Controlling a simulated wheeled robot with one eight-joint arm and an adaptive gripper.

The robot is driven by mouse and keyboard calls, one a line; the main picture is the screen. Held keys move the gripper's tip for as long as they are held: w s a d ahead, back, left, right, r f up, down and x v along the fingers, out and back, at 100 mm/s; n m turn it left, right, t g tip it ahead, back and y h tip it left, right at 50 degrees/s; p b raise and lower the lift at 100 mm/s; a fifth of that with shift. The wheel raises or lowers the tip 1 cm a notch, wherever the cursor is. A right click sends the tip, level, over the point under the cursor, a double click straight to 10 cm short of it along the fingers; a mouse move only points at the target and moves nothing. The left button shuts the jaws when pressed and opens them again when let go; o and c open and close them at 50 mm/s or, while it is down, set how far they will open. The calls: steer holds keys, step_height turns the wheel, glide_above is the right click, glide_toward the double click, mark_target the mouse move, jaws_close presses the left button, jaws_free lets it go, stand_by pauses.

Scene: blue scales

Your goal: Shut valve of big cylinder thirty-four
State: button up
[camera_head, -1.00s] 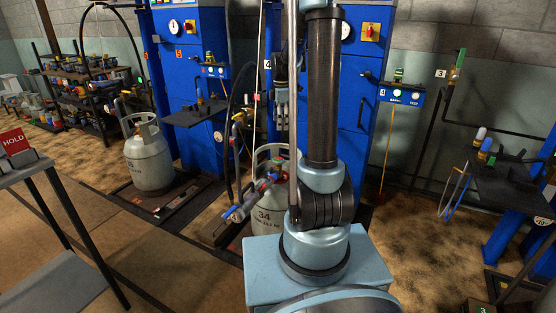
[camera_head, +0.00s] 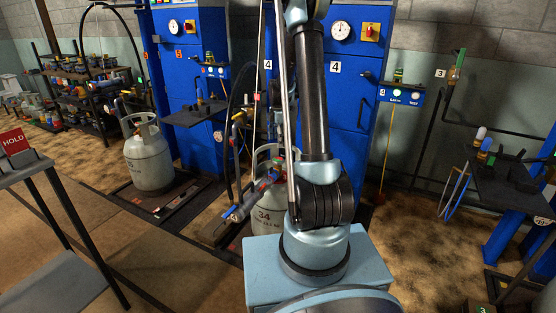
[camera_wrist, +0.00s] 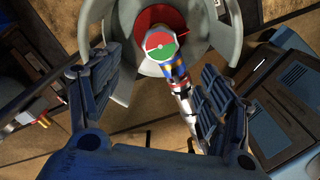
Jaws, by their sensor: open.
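The big cylinder (camera_head: 262,222), grey and marked 34, stands upright behind my arm, partly hidden by it. In the wrist view its grey collar (camera_wrist: 95,28) curves around the valve, whose round top is a red and green disc (camera_wrist: 160,43). A fitting with blue, red and metal parts (camera_wrist: 180,85) runs from the valve down the picture. My gripper (camera_wrist: 155,75) is open above the collar, one finger on each side of the fitting. It appears apart from the valve. In the head view my arm mostly hides the gripper.
Another grey cylinder (camera_head: 149,162) stands to the left. Blue cabinets (camera_head: 345,100) rise behind, with hoses and a scale shelf (camera_head: 195,114). A table with a HOLD sign (camera_head: 14,141) is at the left, and a dark stand (camera_head: 500,185) at the right.

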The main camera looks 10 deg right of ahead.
mark_target(278, 159)
step_height(278, 159, down, 10)
steer(key=shift+f, duration=0.1)
stand_by(0.4)
steer(key=c, duration=1)
